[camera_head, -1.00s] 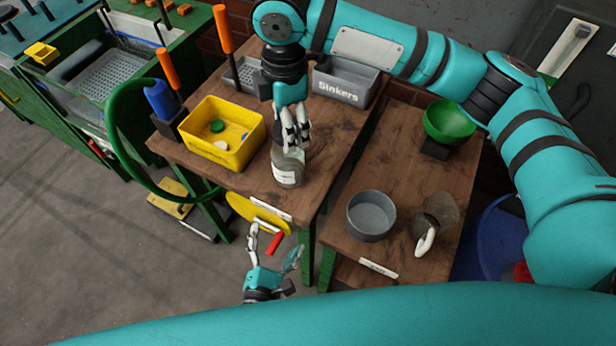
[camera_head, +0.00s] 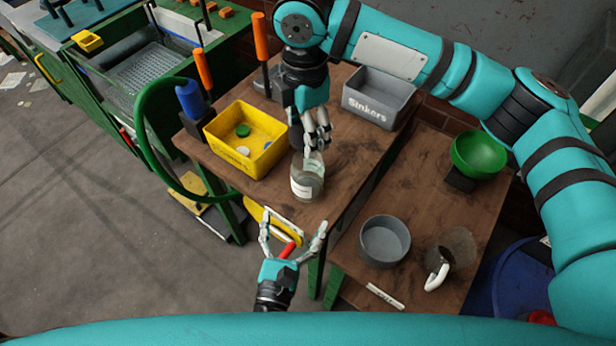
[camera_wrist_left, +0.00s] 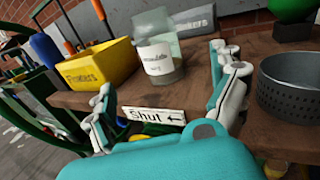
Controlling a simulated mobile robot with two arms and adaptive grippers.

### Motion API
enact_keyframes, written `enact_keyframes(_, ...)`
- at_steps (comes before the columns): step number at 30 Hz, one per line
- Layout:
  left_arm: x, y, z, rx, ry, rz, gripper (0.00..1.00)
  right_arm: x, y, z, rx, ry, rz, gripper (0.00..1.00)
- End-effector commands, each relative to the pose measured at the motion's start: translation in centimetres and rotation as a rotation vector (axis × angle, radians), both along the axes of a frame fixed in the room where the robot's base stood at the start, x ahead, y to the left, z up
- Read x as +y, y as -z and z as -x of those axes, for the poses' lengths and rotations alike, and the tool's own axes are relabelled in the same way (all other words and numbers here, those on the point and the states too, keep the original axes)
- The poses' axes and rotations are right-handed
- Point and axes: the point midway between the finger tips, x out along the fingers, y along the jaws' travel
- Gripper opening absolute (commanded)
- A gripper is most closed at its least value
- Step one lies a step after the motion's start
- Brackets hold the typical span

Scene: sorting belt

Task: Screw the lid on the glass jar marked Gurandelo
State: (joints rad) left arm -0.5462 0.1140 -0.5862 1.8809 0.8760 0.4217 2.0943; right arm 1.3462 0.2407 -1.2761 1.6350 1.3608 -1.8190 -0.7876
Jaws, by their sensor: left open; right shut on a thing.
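The glass jar (camera_head: 307,184) has a white label and is near the front edge of the left wooden table. It also shows in the left wrist view (camera_wrist_left: 163,62), where its label is only partly legible. My left gripper (camera_head: 292,228) is open and empty, just off the table's front edge, below the jar. A green lid-like disc (camera_head: 243,130) and a pale one (camera_head: 243,151) lie in the yellow bin.
The yellow bin (camera_head: 222,160) stands left of the jar; a grey Sinkers bin (camera_head: 366,107) is behind. A grey round pot (camera_head: 385,241), a mug (camera_head: 455,250) and a green bowl (camera_head: 480,154) stand on the right table. A green hoop (camera_head: 117,125) is at left.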

Motion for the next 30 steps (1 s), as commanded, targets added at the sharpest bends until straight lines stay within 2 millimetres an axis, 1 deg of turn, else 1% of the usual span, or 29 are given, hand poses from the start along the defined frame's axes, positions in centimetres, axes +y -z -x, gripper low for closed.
enact_keyframes(5,-0.3,0.0,-1.4,-0.003,-0.002,-0.001,0.94,0.0,0.0,0.0,0.0,0.001,0.0,0.53)
enact_keyframes(8,-0.7,-0.1,-3.0,-0.004,-0.003,0.001,0.94,0.0,0.0,0.0,0.0,0.002,0.0,0.53)
enact_keyframes(15,-1.8,-0.1,-7.5,-0.003,-0.002,-0.001,0.94,0.0,0.0,0.0,0.0,0.002,0.0,0.53)
enact_keyframes(21,-2.4,-0.1,-10.3,-0.003,-0.001,-0.002,0.94,0.0,0.0,0.0,0.0,0.002,0.0,0.53)
enact_keyframes(24,-2.6,-0.1,-11.2,-0.003,-0.001,-0.002,0.94,0.0,0.0,0.0,0.0,0.002,0.0,0.53)
enact_keyframes(30,-2.8,0.0,-11.7,-0.001,0.0,-0.003,0.94,0.0,0.0,0.0,0.0,0.002,0.0,0.53)
